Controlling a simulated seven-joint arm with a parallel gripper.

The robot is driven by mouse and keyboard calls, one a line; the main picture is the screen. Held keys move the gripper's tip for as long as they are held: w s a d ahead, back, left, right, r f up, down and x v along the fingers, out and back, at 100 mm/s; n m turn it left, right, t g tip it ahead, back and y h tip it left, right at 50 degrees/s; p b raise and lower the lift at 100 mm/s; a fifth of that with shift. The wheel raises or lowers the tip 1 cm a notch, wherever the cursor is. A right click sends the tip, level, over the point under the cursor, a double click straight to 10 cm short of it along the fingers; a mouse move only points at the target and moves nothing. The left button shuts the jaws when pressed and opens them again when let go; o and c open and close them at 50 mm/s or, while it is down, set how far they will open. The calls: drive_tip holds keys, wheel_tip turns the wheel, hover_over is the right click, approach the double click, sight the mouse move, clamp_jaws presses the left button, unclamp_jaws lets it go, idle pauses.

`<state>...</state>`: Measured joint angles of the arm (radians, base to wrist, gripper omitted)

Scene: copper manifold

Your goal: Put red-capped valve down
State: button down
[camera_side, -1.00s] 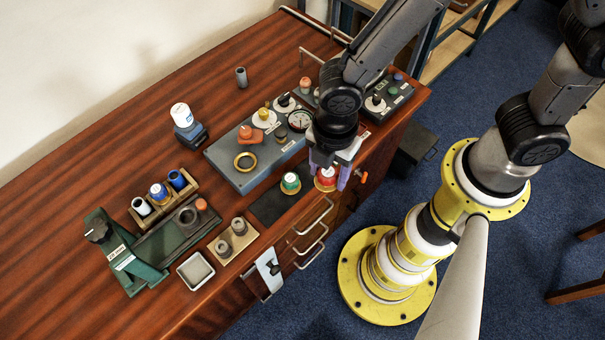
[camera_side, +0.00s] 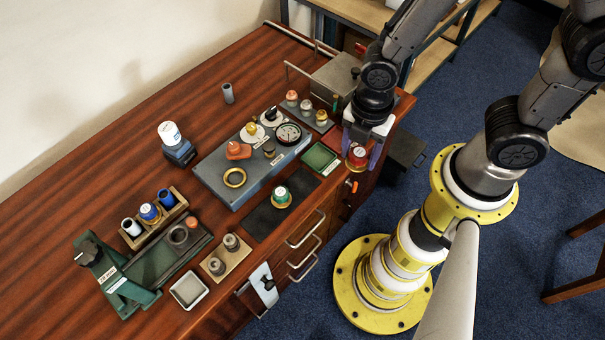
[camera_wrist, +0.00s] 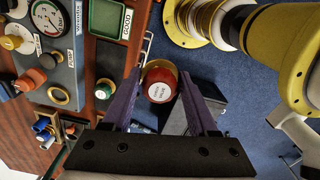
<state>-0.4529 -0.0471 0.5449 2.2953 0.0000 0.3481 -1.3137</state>
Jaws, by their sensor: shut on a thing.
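My gripper (camera_side: 361,158) has purple fingers shut on the red-capped valve (camera_side: 357,154), which has a brass-coloured body and a white label on top. In the wrist view the red-capped valve (camera_wrist: 160,88) sits between both fingers, with blue floor beyond it. It appears off the bench's front edge, to the right of the green tray (camera_side: 321,172). The tray also shows in the wrist view (camera_wrist: 106,33), empty and beside a GOOD label. A green-capped valve (camera_side: 281,196) stands upright on a dark mat (camera_side: 263,221).
A grey panel (camera_side: 205,170) with a gauge (camera_side: 289,133), knobs and a brass ring lies behind the mat. Several small capped parts (camera_side: 307,106) stand behind the green tray. A grey box (camera_side: 334,78) is at the back right. Drawer handles (camera_side: 305,230) stick out in front.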

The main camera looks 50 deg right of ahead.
drive_tip(key=w+a+f, duration=0.1)
drive_tip(key=w+f, duration=0.1)
drive_tip(key=w, duration=0.1)
drive_tip(key=w+a+f, duration=0.2)
drive_tip(key=w+f, duration=0.1)
drive_tip(key=w+a+f, duration=0.2)
drive_tip(key=w+f, duration=0.1)
drive_tip(key=w, duration=0.1)
drive_tip(key=shift+f, duration=0.15)
drive_tip(key=shift+w+f, duration=0.15)
drive_tip(key=shift+f, duration=0.1)
drive_tip(key=shift+w+a+f, duration=0.1)
drive_tip(key=shift+f, duration=1.5)
drive_tip(key=shift+f, duration=0.15)
drive_tip(key=shift+c, duration=0.9)
unclamp_jaws()
wheel_tip(320, 180, up, 12)
drive_tip(key=shift+r, duration=0.25)
